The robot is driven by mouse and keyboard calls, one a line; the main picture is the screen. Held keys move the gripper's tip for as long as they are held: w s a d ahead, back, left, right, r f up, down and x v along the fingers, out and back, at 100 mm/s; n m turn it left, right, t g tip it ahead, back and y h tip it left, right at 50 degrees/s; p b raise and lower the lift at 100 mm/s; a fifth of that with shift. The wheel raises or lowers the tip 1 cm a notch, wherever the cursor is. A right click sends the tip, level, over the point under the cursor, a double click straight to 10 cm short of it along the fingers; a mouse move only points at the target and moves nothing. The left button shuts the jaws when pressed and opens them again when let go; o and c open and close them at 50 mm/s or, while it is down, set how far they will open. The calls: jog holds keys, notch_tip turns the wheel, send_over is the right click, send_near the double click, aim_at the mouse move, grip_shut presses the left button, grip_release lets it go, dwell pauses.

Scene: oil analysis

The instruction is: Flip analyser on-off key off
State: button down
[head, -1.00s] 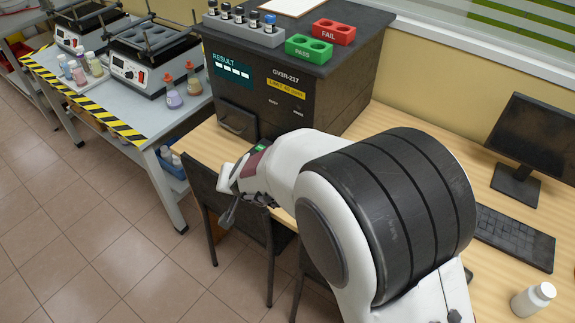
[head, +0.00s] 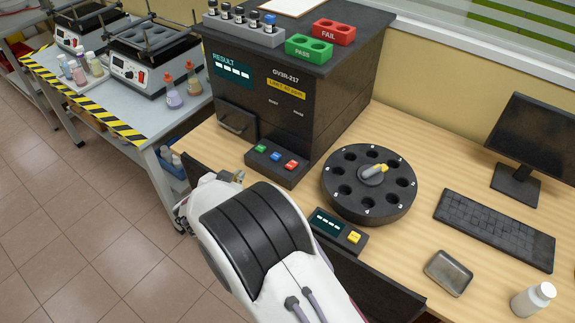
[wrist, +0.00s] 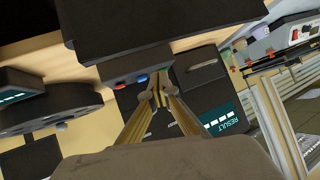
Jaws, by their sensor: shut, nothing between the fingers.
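The analyser (head: 285,100) is a black box with a RESULT display on its front, at the back of the wooden desk in the head view. A low panel (head: 271,166) with green, blue and red buttons stands at its front foot. No key plainly marked on-off can be made out. In the wrist view the analyser (wrist: 205,82) appears upside down, with blue and red buttons (wrist: 140,79) near the fingertips. My gripper (wrist: 158,97) is shut and empty, its tan fingers meeting in front of the analyser. Contact cannot be told. My arm largely hides it in the head view.
A round black carousel (head: 335,201) stands right of the panel. A small display box with a yellow button (head: 354,237) is in front of it. A keyboard (head: 495,229), metal tray (head: 448,272) and white bottle (head: 533,299) are to the right.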

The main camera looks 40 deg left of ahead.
jog(key=w+d+r+m+t+h, duration=0.2)
jog(key=w+d+r+t+h, duration=0.1)
jog(key=d, duration=0.4)
notch_tip(320, 180, up, 2)
jog(key=shift+w+d+r+h, duration=0.2)
jog(key=shift+w+h, duration=0.6)
send_over(287, 174)
jog(key=f, duration=0.4)
jog(key=shift+w+d, duration=0.1)
jog(key=shift+w, duration=0.2)
jog(key=shift+s+f, duration=0.15)
jog(key=shift+f, duration=0.8)
jog(key=shift+s+f, duration=0.15)
jog(key=shift+f, duration=0.85)
jog(key=shift+f, duration=0.1)
